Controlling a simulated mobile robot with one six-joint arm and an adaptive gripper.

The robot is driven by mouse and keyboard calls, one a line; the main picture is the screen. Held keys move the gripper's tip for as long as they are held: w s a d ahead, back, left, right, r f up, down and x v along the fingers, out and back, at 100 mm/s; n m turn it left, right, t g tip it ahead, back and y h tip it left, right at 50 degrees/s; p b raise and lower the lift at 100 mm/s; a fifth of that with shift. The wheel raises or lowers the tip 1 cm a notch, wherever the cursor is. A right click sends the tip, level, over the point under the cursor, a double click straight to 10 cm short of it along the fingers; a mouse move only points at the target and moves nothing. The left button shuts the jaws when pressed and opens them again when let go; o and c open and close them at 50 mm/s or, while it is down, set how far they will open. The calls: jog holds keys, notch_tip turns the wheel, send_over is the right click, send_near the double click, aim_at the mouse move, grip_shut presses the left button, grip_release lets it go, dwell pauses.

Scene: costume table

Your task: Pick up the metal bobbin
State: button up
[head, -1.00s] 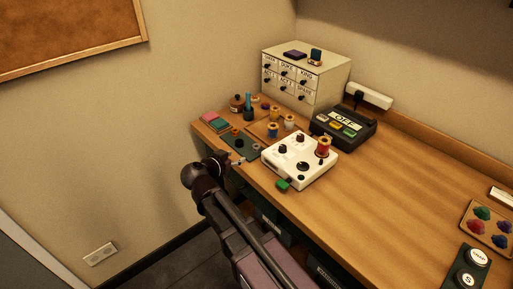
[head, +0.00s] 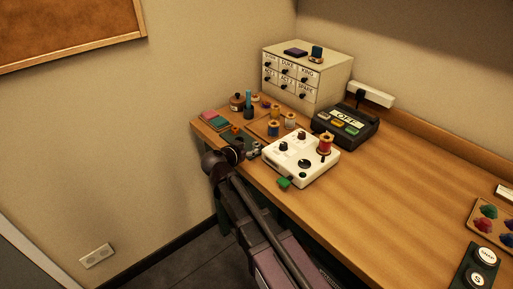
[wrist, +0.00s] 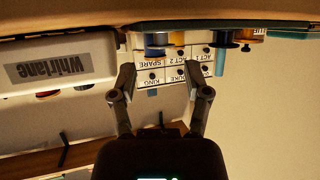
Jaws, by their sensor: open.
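My gripper (head: 253,151) is at the front left of the table in the head view, beside the white machine and at the front edge of a dark green mat (head: 229,136). In the wrist view, which is upside down, its two fingers (wrist: 164,82) are spread with nothing between them. I cannot make out the metal bobbin with certainty in either view. My arm and gripper cover part of the mat. Several thread spools show beyond the mat, including a blue one (head: 273,128); some also show at the top of the wrist view (wrist: 157,44).
A small drawer cabinet (head: 325,75) and a black box marked OFF (head: 343,124) stand behind.

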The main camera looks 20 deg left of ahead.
aim_at(255, 145)
jog(key=shift+b+x, duration=0.85)
jog(key=shift+x, duration=1.15)
jog(key=shift+w+d+f, duration=0.1)
jog(key=shift+w+f, duration=0.1)
jog(key=shift+w, duration=0.35)
jog(key=c, duration=0.7)
